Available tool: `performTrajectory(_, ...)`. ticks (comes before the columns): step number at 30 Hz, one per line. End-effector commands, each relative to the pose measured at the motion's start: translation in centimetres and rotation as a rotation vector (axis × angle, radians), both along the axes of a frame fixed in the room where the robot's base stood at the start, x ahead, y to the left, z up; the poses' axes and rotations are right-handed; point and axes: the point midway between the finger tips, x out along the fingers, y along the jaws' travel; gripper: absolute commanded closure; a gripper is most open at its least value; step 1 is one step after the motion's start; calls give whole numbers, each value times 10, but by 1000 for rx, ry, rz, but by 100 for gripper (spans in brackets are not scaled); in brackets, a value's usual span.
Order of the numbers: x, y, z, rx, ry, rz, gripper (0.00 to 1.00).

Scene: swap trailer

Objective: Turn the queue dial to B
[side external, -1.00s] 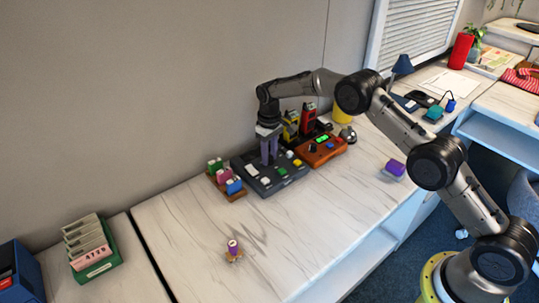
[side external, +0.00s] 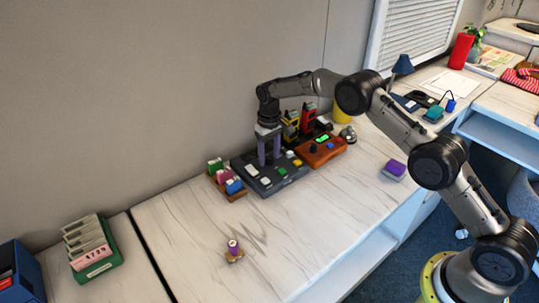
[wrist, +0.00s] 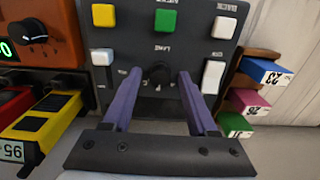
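No label reading "queue" can be made out. A dark grey panel (side external: 268,182) lies on the desk with coloured buttons and sliders. A black knob (wrist: 159,72) on it sits below the word "LANE", upside down in the wrist view. My gripper (wrist: 158,76) is open, its purple fingers on either side of this knob with gaps; it also shows above the panel in the side view (side external: 270,161). Contact with the panel cannot be told. An orange-brown box (side external: 332,153) beside the panel bears another black knob (wrist: 32,29) and a green display (wrist: 6,49).
A wooden rack of coloured blocks (side external: 226,183) stands left of the panel. Yellow (wrist: 42,122) and red devices stand on the other side. The front of the desk is mostly clear.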

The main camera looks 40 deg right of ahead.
Motion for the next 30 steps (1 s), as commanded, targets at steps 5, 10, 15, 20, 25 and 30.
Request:
performTrajectory(5,0,0,0,0,1,0,35)
performTrajectory(10,0,0,1,0,1,0,35)
performTrajectory(15,1,0,19,0,-2,0,35)
performTrajectory(20,1,0,52,0,-4,0,35)
performTrajectory(25,0,0,89,0,-3,0,35)
performTrajectory(30,0,0,117,0,-2,0,35)
